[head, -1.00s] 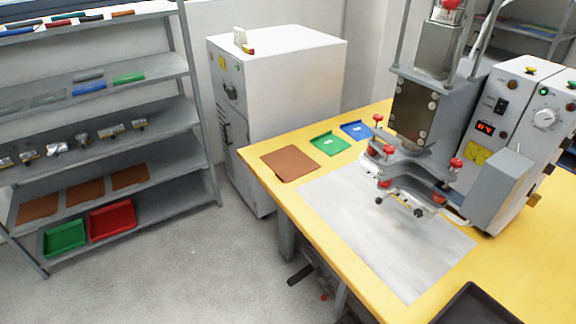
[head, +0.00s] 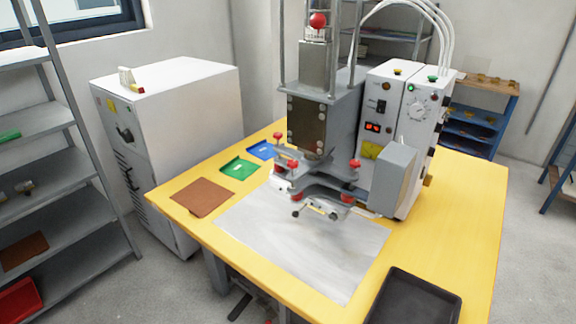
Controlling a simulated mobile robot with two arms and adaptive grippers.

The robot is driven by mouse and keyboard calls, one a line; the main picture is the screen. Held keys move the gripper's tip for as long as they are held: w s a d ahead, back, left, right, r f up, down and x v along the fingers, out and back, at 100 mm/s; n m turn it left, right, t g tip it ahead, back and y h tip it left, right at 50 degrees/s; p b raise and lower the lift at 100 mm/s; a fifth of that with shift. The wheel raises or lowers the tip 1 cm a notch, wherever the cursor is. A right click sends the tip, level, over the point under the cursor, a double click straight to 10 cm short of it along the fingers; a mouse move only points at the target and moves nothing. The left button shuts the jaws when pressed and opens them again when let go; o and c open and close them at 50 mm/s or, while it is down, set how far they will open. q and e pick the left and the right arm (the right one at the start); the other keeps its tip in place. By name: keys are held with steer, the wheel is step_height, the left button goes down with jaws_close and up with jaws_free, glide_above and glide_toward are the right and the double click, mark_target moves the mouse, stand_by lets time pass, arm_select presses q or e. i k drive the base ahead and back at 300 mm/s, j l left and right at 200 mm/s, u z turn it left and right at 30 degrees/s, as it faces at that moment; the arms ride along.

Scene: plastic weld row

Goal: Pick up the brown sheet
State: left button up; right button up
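A brown sheet (head: 203,197) lies flat on the yellow table (head: 455,215), near its left corner. It is beside a light grey plate (head: 300,250) and in front of a green tray (head: 240,168). Another brown sheet (head: 24,250) lies on a lower shelf of the rack at the left edge. Neither of my grippers shows in the head view.
A welding press (head: 320,125) with a control box (head: 400,120) stands on the table, right of the brown sheet. A blue tray (head: 262,149) and a black tray (head: 413,298) are also on the table. A white cabinet (head: 180,120) stands behind the table's left side. Grey floor is at lower left.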

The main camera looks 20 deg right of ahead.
mark_target(202, 197)
steer(key=i+j+z, duration=0.15)
steer(key=i+j, duration=0.7)
steer(key=j, duration=0.15)
